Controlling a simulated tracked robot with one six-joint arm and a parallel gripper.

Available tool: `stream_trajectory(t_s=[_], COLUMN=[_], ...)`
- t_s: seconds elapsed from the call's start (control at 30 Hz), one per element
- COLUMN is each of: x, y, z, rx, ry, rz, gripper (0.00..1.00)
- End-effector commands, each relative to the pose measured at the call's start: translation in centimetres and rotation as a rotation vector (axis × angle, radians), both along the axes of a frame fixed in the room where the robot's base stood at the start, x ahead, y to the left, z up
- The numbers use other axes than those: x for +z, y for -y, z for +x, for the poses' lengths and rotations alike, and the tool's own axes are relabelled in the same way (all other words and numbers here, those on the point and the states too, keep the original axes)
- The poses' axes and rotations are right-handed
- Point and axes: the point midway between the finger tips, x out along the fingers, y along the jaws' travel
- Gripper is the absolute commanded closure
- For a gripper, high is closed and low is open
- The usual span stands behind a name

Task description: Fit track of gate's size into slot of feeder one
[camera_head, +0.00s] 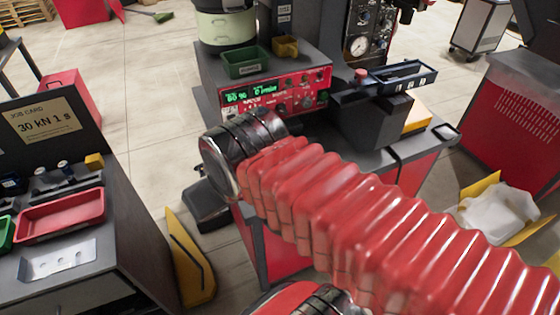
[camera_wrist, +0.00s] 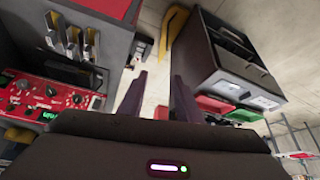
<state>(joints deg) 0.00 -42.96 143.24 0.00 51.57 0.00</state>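My gripper (camera_wrist: 160,75) is open and empty in the wrist view. Its two dark fingers stand apart with pale floor between them. In the head view it is hidden behind my arm. A machine with a pale green round bowl (camera_head: 225,27) and a red control panel (camera_head: 277,92) stands behind my arm; the panel also shows in the wrist view (camera_wrist: 48,100). A dark rail-like holder (camera_head: 402,76) with white tags sits right of the panel. Several metallic strips (camera_wrist: 72,40) with yellowish parts show in the wrist view. I cannot tell which is the track or the slot.
A left bench carries a job card (camera_head: 44,122) reading "30 kN 1 s", a red tray (camera_head: 60,214) and a perforated plate (camera_head: 56,259). The bench's red tray also shows in the wrist view (camera_wrist: 214,104). A yellow floor piece (camera_head: 188,262) stands between bench and machine.

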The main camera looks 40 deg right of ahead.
Motion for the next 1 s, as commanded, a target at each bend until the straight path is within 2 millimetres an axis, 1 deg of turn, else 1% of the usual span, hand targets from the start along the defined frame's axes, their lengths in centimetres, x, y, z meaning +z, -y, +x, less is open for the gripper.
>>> stream_trajectory(t_s=[0.33, 0.47, 0.57, 0.67, 0.77, 0.87, 1.0], x=[0.0, 0.1, 0.0, -0.1, -0.2, -0.5, -1.2], y=[0.0, 0.1, 0.5, 1.2, 2.5, 4.5, 7.7], z=[0.0, 0.1, 0.7, 1.7, 3.2, 4.9, 7.1], rx=[0.000, -0.002, -0.009, -0.021, -0.039, -0.062, -0.095], ry=[0.000, -0.001, -0.006, -0.016, -0.027, -0.038, -0.053], rz=[0.000, 0.000, 0.000, -0.001, -0.002, -0.001, 0.001], gripper=[0.69, 0.60, 0.59, 0.59, 0.59, 0.59, 0.59])
